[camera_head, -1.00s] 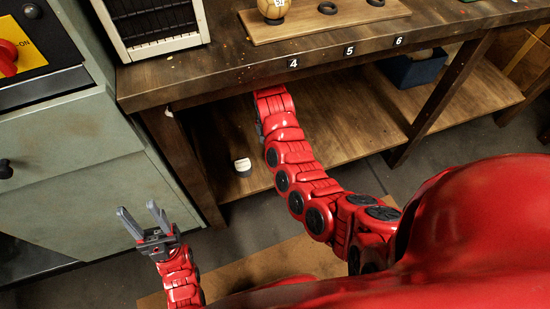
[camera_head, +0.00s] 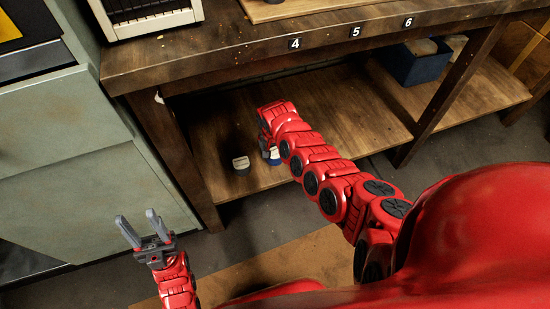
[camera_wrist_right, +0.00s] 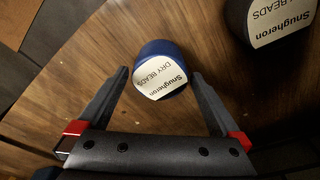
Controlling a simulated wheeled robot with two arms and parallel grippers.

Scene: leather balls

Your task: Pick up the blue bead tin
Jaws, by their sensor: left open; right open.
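The blue bead tin (camera_wrist_right: 160,47) has a white label reading "Snugheron DRY BEADS". In the right wrist view it sits ahead of and between the fingertips of my open right gripper (camera_wrist_right: 160,74), with a gap on each side. In the head view the tin (camera_head: 275,162) shows only partly on the lower shelf, mostly hidden behind my right gripper. A dark tin with a similar label (camera_head: 240,165) stands to its left; it also shows in the right wrist view (camera_wrist_right: 262,38) at upper right. My left gripper (camera_head: 136,217) is open and empty, low at left.
The lower shelf (camera_head: 350,120) lies under the workbench top (camera_head: 230,55), whose front edge overhangs it. A workbench leg (camera_head: 180,165) stands left of the tins. A blue box (camera_head: 418,68) sits farther right on the shelf. A grey-green cabinet (camera_head: 70,165) stands at left.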

